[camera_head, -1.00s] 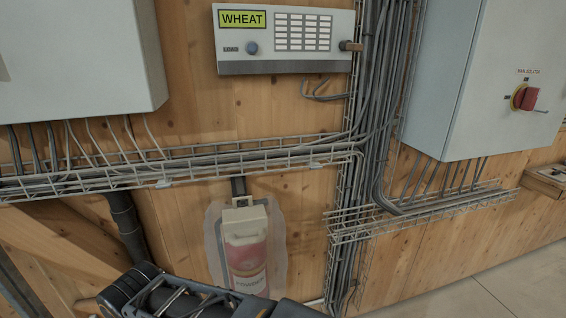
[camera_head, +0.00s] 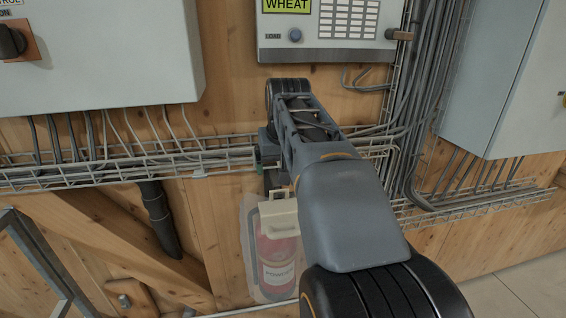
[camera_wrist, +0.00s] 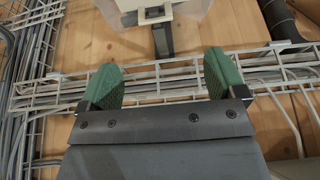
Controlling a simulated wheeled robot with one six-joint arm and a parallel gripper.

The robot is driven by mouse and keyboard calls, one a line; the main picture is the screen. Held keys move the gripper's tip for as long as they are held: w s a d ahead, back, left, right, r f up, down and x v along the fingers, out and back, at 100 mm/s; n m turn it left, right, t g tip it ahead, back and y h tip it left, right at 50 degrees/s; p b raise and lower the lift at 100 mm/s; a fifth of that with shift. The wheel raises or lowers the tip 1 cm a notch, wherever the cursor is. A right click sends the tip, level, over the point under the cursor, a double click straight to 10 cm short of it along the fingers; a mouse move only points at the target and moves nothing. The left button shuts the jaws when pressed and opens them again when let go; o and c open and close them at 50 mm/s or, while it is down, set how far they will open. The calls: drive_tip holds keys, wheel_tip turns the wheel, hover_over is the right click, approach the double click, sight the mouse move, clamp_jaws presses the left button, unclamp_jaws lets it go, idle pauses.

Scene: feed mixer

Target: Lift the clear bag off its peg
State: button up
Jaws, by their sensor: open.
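The clear bag (camera_head: 249,238) hangs low on the wooden wall below the cable tray, around a red container with a cream top (camera_head: 277,252). My arm hides its upper right part. In the wrist view, the bag (camera_wrist: 200,12) shows only at the top edge, with a dark peg (camera_wrist: 162,40) at the cream top. My gripper (camera_wrist: 163,78) has two green fingertips spread wide with nothing between them. It is in front of the cable tray, apart from the bag. In the head view, my arm mostly hides the gripper.
The wire cable tray (camera_head: 130,170) runs across the wall above the bag. A bundle of vertical cables (camera_head: 415,110) stands right of my arm. A grey cabinet (camera_head: 100,60) is at upper left, and a WHEAT panel (camera_head: 325,45) is above. A dark pipe (camera_head: 157,215) is left of the bag.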

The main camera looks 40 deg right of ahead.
sight(279, 190)
drive_tip(key=x, duration=0.8)
drive_tip(key=d+x, duration=0.1)
drive_tip(key=x, duration=0.4)
drive_tip(key=shift+w+r, duration=0.1)
drive_tip(key=shift+w, duration=0.05)
drive_tip(key=c, duration=1)
drive_tip(key=shift+r, duration=0.1)
drive_tip(key=shift+r+p, duration=0.3)
drive_tip(key=shift+p, duration=0.05)
drive_tip(key=shift+r+p, duration=0.3)
drive_tip(key=shift+r, duration=0.05)
